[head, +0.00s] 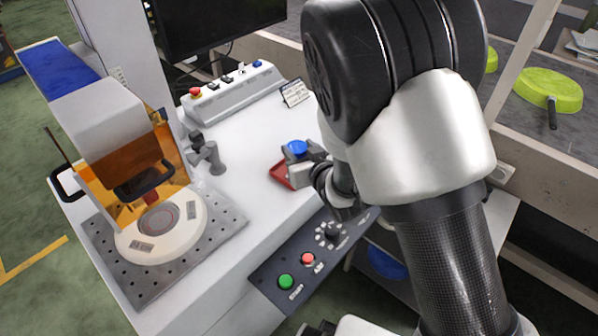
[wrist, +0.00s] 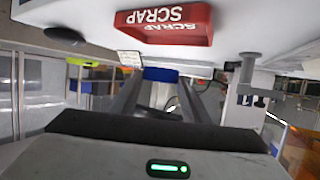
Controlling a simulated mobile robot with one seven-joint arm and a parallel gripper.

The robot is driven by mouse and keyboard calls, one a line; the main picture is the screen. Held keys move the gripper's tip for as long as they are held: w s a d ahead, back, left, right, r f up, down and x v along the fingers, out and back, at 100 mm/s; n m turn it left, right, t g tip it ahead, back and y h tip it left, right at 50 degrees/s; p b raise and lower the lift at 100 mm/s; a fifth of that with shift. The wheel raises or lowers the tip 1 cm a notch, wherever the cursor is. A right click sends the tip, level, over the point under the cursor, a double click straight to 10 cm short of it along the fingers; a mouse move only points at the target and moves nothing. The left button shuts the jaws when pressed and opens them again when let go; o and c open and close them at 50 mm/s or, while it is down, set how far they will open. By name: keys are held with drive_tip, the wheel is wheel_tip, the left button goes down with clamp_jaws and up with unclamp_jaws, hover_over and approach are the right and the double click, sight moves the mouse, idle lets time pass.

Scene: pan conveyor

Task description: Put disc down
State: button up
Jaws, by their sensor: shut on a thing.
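A blue disc (head: 297,147) is held between the fingers of my gripper (head: 301,158). My gripper is shut on it, above the white worktop and close to a red tray (head: 280,176). The disc also shows as a blue band (wrist: 160,74) between the fingertips in the wrist view. There the tray (wrist: 165,24) bears the word SCRAP and appears upside down. My gripper and the disc hide part of the tray in the head view, and the gap between disc and worktop is hard to judge.
A machine with an orange guard and round fixture (head: 158,219) stands at the left. A grey post (head: 209,155), a switch box (head: 228,92) and a small sign (head: 294,93) stand on the worktop (head: 246,135). A button panel (head: 310,257) lines the front edge. Green pans (head: 549,90) lie at right.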

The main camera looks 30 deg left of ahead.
drive_tip(key=shift+f+b, duration=0.55)
drive_tip(key=shift+f, duration=2.5)
drive_tip(key=shift+f, duration=0.15)
drive_tip(key=o, duration=1.1)
drive_tip(key=shift+r, duration=0.25)
drive_tip(key=p+v, duration=0.1)
drive_tip(key=v, duration=1.1)
